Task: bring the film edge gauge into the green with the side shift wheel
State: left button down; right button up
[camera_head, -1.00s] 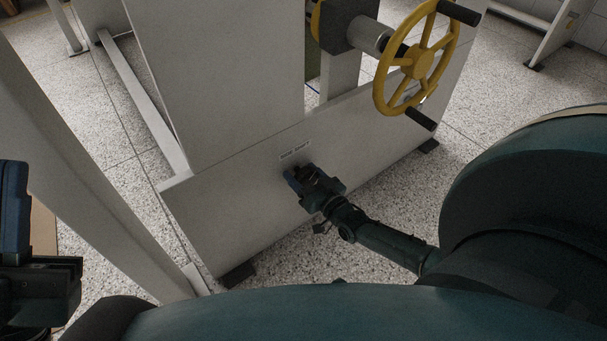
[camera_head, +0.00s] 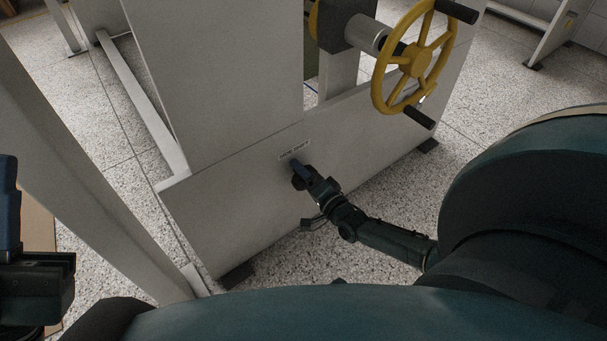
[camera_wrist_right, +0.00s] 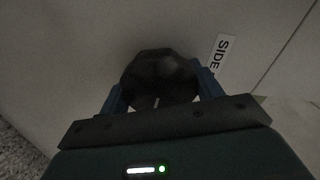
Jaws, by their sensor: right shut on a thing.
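The side shift wheel is a small dark knob on the face of a pale grey machine panel, under a white label; it shows in the right wrist view (camera_wrist_right: 160,80) beside a label reading "SIDE". My right gripper (camera_head: 301,174) is at the panel with its two blue fingers on either side of the knob, shut on it. In the head view the gripper mostly hides the knob. Part of my left gripper (camera_head: 12,225) shows at the left edge; its fingertips cannot be made out well. The film edge gauge is not seen in these views.
A large yellow handwheel (camera_head: 417,62) with black handles stands out from the machine above and right of my right gripper. A pale slanted post (camera_head: 85,180) stands at the left. Speckled floor (camera_head: 300,262) is open below the panel.

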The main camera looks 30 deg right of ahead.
jog(key=m, duration=0.6)
jog(key=shift+f+m, duration=0.15)
jog(key=shift+m, duration=0.15)
dwell(0.4)
jog(key=o, duration=1)
jog(key=shift+s, duration=0.35)
pick_arm(q)
jog(key=shift+w+d+f+n+g+y+p, duration=0.1)
jog(key=shift+w+f+n+g+y+p, duration=0.05)
jog(key=shift+f+n+y+p, duration=1.1)
jog(key=shift+w+d+f+n+g+y+p, duration=0.15)
jog(key=shift+f+n+y+p, duration=0.75)
jog(key=shift+f+n+y, duration=0.65)
pick_arm(e)
jog(key=s+d, duration=0.1)
jog(key=s, duration=1.1)
jog(key=shift+s, duration=0.25)
pick_arm(q)
jog(key=shift+r, duration=0.2)
